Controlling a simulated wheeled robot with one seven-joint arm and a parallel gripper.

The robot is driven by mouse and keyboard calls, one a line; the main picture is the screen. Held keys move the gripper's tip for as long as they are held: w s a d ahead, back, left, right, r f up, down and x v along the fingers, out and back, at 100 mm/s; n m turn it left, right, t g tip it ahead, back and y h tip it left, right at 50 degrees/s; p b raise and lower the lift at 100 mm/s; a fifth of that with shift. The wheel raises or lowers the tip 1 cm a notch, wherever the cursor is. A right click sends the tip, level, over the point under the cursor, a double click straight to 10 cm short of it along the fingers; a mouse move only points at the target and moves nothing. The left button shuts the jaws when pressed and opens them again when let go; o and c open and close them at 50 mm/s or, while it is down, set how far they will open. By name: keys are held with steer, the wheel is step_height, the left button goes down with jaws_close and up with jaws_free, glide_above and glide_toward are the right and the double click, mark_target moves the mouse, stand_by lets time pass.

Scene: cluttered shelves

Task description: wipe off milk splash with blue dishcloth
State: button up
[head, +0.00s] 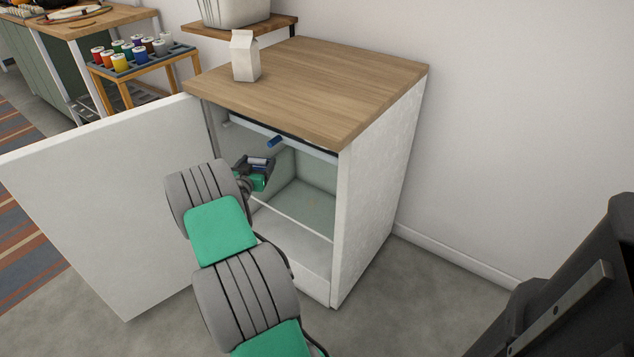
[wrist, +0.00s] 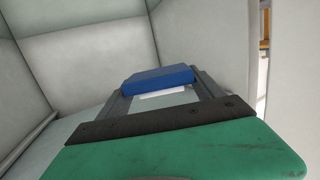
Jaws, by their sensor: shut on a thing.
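The blue dishcloth (wrist: 158,79) shows in the wrist view as a blue block at the fingertips. My gripper (wrist: 160,88) is shut on it, inside the open white cabinet. A pale strip (wrist: 163,94) shows between the fingers just below the cloth; I cannot tell what it is. In the head view my gripper (head: 260,163) is just inside the cabinet opening, above the lower compartment, with blue showing at it. I cannot make out a milk splash in either view.
The cabinet (head: 370,170) has its door (head: 100,210) swung open to the left of my arm. A small blue piece (head: 275,141) shows under the wooden top (head: 330,85). A white carton (head: 244,57) stands on that top. The cabinet's inner walls (wrist: 200,40) are close around the gripper.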

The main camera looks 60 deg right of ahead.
steer(key=s+d+f+m+g, duration=0.35)
steer(key=s+d+f, duration=0.25)
steer(key=s+d, duration=0.2)
steer(key=m+g+b, duration=0.1)
steer(key=m+g, duration=0.1)
steer(key=g, duration=0.2)
glide_above(318, 198)
steer(key=f, duration=0.3)
steer(key=shift+d+f, duration=0.25)
steer(key=shift+f, duration=0.1)
steer(key=shift+h, duration=0.3)
steer(key=shift+f+b, duration=1.55)
steer(key=shift+f, duration=1.25)
steer(key=shift+f+b, duration=0.65)
steer(key=shift+b, duration=0.2)
steer(key=shift+a, duration=0.1)
